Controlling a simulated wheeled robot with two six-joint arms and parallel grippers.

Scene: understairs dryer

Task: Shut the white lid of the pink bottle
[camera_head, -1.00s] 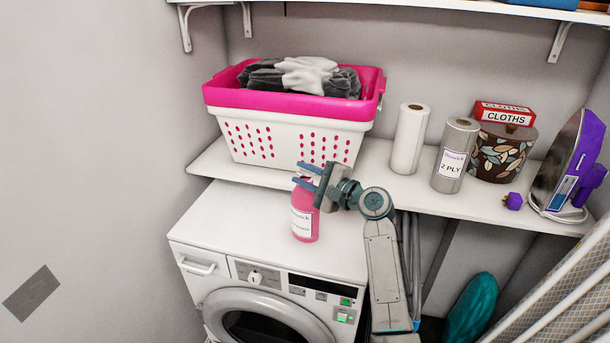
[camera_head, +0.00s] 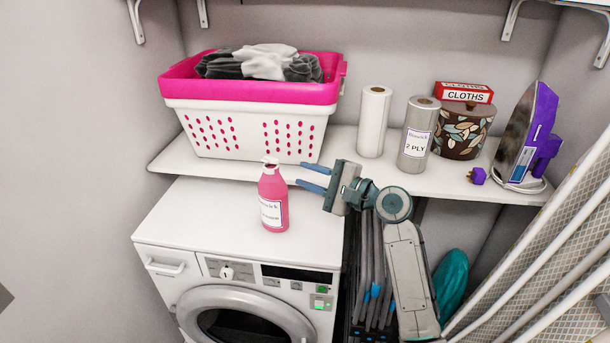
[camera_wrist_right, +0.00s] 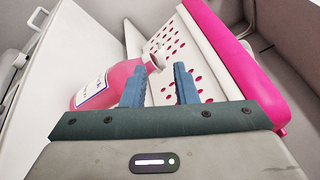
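The pink bottle (camera_head: 273,205) stands upright on the white dryer top (camera_head: 200,218), with a label on its front. Its white lid (camera_head: 270,161) is at the top; it is too small to tell whether it is open or shut. My right gripper (camera_head: 308,177) is open and empty, just right of the bottle's upper part and apart from it in the head view. In the right wrist view, the bottle (camera_wrist_right: 105,88) lies left of my blue fingers (camera_wrist_right: 160,68), the left finger partly overlapping it, with the white lid (camera_wrist_right: 156,58) beyond. My left gripper is not in view.
A pink and white laundry basket (camera_head: 250,120) with cloths stands on the shelf (camera_head: 345,160) behind. Paper rolls (camera_head: 373,122), a patterned pot (camera_head: 462,130), a cloths box (camera_head: 463,92) and an iron (camera_head: 525,135) stand to the right. An ironing board (camera_head: 540,260) leans at right.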

